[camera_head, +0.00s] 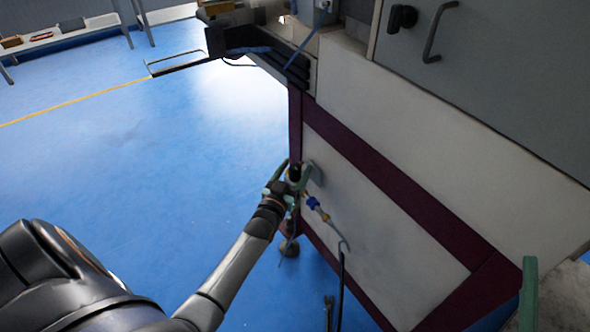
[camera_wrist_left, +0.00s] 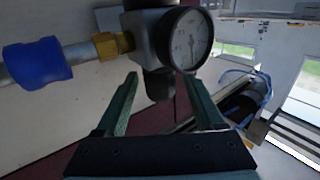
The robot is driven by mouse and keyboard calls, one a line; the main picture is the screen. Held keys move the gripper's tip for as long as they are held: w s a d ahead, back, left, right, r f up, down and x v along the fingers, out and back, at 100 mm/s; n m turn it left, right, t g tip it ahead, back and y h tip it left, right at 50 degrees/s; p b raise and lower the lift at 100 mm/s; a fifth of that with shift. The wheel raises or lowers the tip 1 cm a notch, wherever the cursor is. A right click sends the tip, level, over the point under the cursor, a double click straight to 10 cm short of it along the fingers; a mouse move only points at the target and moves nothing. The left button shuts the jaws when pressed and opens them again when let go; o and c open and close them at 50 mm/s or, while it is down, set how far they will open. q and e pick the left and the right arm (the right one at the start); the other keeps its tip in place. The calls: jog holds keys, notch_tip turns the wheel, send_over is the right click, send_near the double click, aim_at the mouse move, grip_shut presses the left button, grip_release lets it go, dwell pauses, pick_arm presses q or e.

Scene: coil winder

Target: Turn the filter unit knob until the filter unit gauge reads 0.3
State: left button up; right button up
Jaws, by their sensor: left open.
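The filter unit (camera_wrist_left: 152,35) is a grey block on the machine's side, with a round white-faced gauge (camera_wrist_left: 187,39). The gauge's needle and numbers are too small to read surely. A dark, stubby cylinder that looks like the knob (camera_wrist_left: 158,84) sticks out of the block, between the fingertips of my left gripper (camera_wrist_left: 160,77). My left gripper is open, and I cannot tell whether either finger touches it. In the head view my left gripper (camera_head: 294,172) is at the unit and hides most of it. A green strip at the lower right looks like a finger of my right gripper (camera_head: 528,292).
A blue fitting (camera_wrist_left: 37,62) and a brass fitting (camera_wrist_left: 112,44) join the unit's side. A hose (camera_head: 341,275) hangs below it. The machine's white panel (camera_head: 390,200) with dark red frame stands right. Open blue floor (camera_head: 130,160) lies left.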

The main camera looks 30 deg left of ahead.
pick_arm(q)
jog(key=shift+s, duration=0.3)
jog(key=p+v, duration=0.2)
jog(key=v, duration=0.3)
jog(key=shift+s, duration=0.3)
pick_arm(e)
jog(key=w+f+m+g+h, duration=0.1)
jog(key=f, duration=0.2)
jog(key=w+f+m+g+h, duration=0.1)
jog(key=f, duration=0.2)
jog(key=w+d+f+m+g+h, duration=0.1)
jog(key=f+h, duration=0.1)
jog(key=f, duration=0.1)
jog(key=shift+w+f, duration=0.1)
jog(key=shift+f, duration=0.05)
pick_arm(q)
jog(key=p, duration=0.1)
send_near(293, 174)
jog(key=shift+s, duration=0.5)
pick_arm(e)
notch_tip(293, 174, down, 9)
jog(key=m+g+h, duration=0.2)
jog(key=g, duration=0.2)
jog(key=shift+s+d, duration=0.15)
jog(key=shift+s, duration=0.2)
